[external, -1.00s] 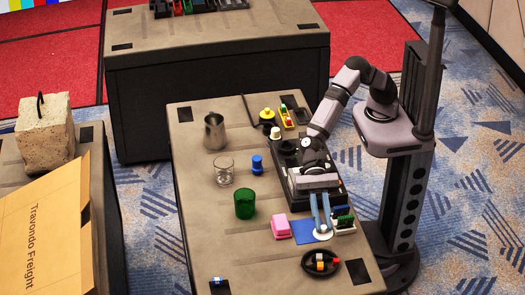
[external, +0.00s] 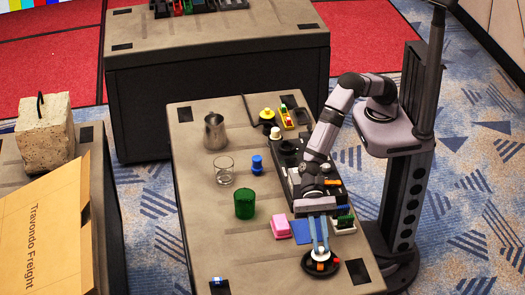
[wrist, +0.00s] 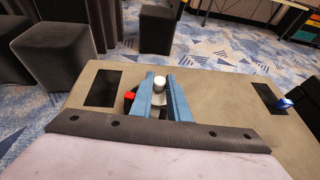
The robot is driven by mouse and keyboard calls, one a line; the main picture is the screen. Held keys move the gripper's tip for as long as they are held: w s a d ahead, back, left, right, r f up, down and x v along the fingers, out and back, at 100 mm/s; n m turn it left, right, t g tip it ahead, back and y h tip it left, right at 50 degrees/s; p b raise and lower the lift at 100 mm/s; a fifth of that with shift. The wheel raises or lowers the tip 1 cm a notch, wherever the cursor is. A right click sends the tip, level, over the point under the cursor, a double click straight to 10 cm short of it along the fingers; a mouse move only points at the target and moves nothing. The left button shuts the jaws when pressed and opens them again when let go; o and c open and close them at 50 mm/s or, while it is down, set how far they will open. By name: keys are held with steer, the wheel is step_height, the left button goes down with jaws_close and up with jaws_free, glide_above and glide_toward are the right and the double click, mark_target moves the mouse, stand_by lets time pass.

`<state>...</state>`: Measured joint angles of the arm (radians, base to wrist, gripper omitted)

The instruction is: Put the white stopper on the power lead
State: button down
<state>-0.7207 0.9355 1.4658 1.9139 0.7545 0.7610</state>
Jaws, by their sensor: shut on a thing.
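My gripper (external: 319,250) points down over the dark round dish (external: 308,266) at the near end of the table. In the wrist view, its two blue fingers (wrist: 163,85) close around a small white-topped piece (wrist: 161,79), which looks like the white stopper. Its lower part is hard to make out. In the external view the fingers largely hide it. Red and orange pieces show at the dish by the fingertips. A thin black cord (external: 249,112), perhaps the power lead, runs over the table's far edge. Its end cannot be made out clearly.
A blue mat (external: 303,231), pink block (external: 281,228) and green-topped board (external: 345,219) stand close to my gripper. A green cup (external: 244,204), glass (external: 224,172), blue piece (external: 257,165) and metal jug (external: 214,131) stand left of the black tray (external: 285,160). The table's near left is mostly clear.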

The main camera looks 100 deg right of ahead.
steer(key=shift+f, duration=0.25)
steer(key=c, duration=1.7)
jaws_free()
steer(key=shift+r, duration=0.1)
steer(key=shift+r, duration=0.1)
steer(key=shift+d+r, duration=0.1)
steer(key=shift+d, duration=0.05)
steer(key=b+v, duration=0.1)
steer(key=v, duration=1)
steer(key=shift+s+d+r+b, duration=0.1)
steer(key=shift+d+r+b, duration=0.1)
steer(key=shift+d+b, duration=0.15)
steer(key=s+d+r+n+h+p, duration=0.2)
steer(key=s+d+n+h+p, duration=0.2)
steer(key=d, duration=1)
steer(key=s+d+r+n+h+p, duration=0.3)
steer(key=s+d+n+h+p, duration=0.2)
steer(key=d, duration=1)
steer(key=s+d+r+n+g+h+p, duration=0.1)
steer(key=s+d+r+n+h+p, duration=0.2)
steer(key=s+d+n+p, duration=0.3)
steer(key=shift+s+d+n+h, duration=0.1)
steer(key=shift+d+n+h, duration=0.15)
steer(key=shift+d+n, duration=0.85)
steer(key=shift+s+d+n+h, duration=0.1)
steer(key=shift+d+n+h, duration=0.2)
steer(key=shift+d, duration=1.75)
steer(key=shift+s+d+n+h, duration=0.2)
steer(key=shift+d+n, duration=0.4)
steer(key=shift+d, duration=0.95)
